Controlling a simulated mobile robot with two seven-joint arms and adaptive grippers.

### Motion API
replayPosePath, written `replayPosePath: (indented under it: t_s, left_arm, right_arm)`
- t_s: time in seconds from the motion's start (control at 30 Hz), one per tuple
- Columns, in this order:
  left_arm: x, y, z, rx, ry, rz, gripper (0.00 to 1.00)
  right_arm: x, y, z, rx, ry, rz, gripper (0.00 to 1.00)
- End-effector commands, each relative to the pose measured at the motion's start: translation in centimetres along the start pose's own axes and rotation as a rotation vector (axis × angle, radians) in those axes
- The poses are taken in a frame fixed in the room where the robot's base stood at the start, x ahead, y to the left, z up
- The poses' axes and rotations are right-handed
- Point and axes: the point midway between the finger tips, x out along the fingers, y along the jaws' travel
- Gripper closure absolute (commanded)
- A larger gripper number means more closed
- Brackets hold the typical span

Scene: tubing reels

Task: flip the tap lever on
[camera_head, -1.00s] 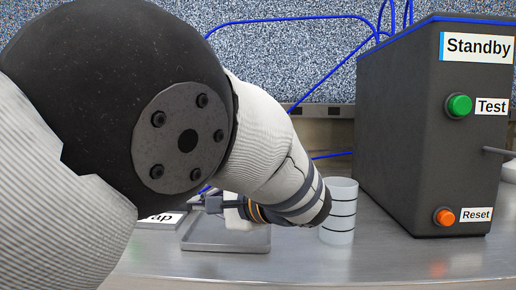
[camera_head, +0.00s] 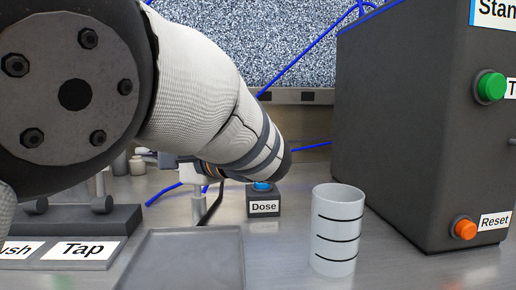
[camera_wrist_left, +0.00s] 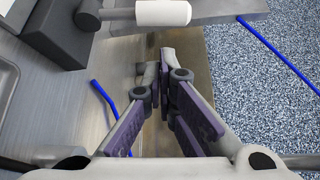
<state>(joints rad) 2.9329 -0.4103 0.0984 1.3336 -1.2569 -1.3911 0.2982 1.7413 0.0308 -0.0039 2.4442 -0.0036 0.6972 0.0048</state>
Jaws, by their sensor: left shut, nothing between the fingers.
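The "Tap" label (camera_head: 83,249) lies at the lower left in the head view, in front of a dark block (camera_head: 75,218) with small rounded levers (camera_head: 102,204). My left arm covers much of the area above and behind it. In the left wrist view, my left gripper (camera_wrist_left: 160,62) is shut and empty, its purple-padded fingers close together. A white cylindrical handle (camera_wrist_left: 162,13) on a dark stem lies beyond the fingertips, apart from them. I cannot tell whether this handle is the tap lever. In the head view the fingers are hidden behind my arm.
A white banded cup (camera_head: 338,235) stands right of a grey tray (camera_head: 190,255). The blue "Dose" button (camera_head: 262,186) is behind them. A dark machine (camera_head: 395,130) with green and orange buttons fills the right side. Blue tubing (camera_head: 310,42) runs along the back.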

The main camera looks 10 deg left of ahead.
Motion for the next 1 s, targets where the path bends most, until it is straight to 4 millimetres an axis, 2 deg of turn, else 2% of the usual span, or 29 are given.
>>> replayPosePath:
  t_s: [0.3, 0.5, 1.0]
  left_arm:
    - [6.2, 0.4, -0.1, 0.004, -0.003, 0.001, 1.00]
    - [8.7, 0.3, -0.1, 0.003, -0.001, 0.001, 1.00]
    - [9.4, 0.0, -0.1, 0.001, 0.000, 0.001, 1.00]
  right_arm:
    - [1.6, 0.0, 0.3, -0.001, -0.030, 0.001, 0.60]
    - [2.1, 0.0, 0.4, -0.001, -0.038, 0.002, 0.60]
    - [2.1, 0.0, 0.4, -0.001, -0.038, 0.002, 0.60]
